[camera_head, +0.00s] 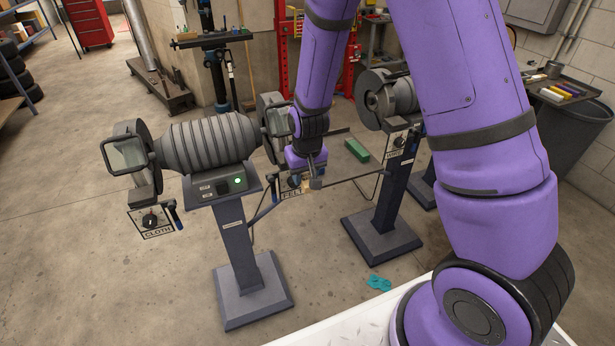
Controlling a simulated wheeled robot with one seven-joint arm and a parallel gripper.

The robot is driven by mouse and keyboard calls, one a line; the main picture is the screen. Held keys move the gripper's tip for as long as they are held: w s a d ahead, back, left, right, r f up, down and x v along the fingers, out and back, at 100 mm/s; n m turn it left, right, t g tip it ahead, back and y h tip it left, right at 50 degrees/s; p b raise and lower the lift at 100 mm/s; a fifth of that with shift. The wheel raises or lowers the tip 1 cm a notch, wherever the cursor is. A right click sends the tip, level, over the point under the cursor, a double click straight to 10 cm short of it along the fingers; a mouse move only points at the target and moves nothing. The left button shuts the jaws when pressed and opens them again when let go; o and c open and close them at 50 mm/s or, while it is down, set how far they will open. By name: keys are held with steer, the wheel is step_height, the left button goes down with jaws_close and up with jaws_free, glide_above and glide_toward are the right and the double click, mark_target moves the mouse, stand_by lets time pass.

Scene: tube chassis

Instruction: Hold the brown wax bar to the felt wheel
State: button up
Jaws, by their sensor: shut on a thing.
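A grey bench buffer (205,143) stands on a post with a green light lit. Its right end carries a wheel in a guard (272,112), with a partly hidden sign (290,191) beginning "FEL" below it. The felt wheel's face is mostly hidden by the guard and my arm. My gripper (309,184) points down just in front of that right end, over the sign. It is shut on a small brownish piece, likely the brown wax bar (306,187), mostly hidden by the fingers. I cannot tell whether the bar touches the wheel.
The left wheel has a "CLOTH" sign (151,221). A green block (357,150) lies on a shelf right of my gripper. A second machine (388,92) stands behind. Several coloured bars (560,91) lie on a tray at right. A teal item (379,283) lies on the open floor.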

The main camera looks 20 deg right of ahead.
steer(key=w, duration=0.3)
steer(key=shift+w+f, duration=0.35)
steer(key=shift+w, duration=1.45)
steer(key=shift+w, duration=0.55)
stand_by(1.8)
steer(key=shift+s, duration=0.1)
stand_by(1.1)
steer(key=shift+s, duration=4.05)
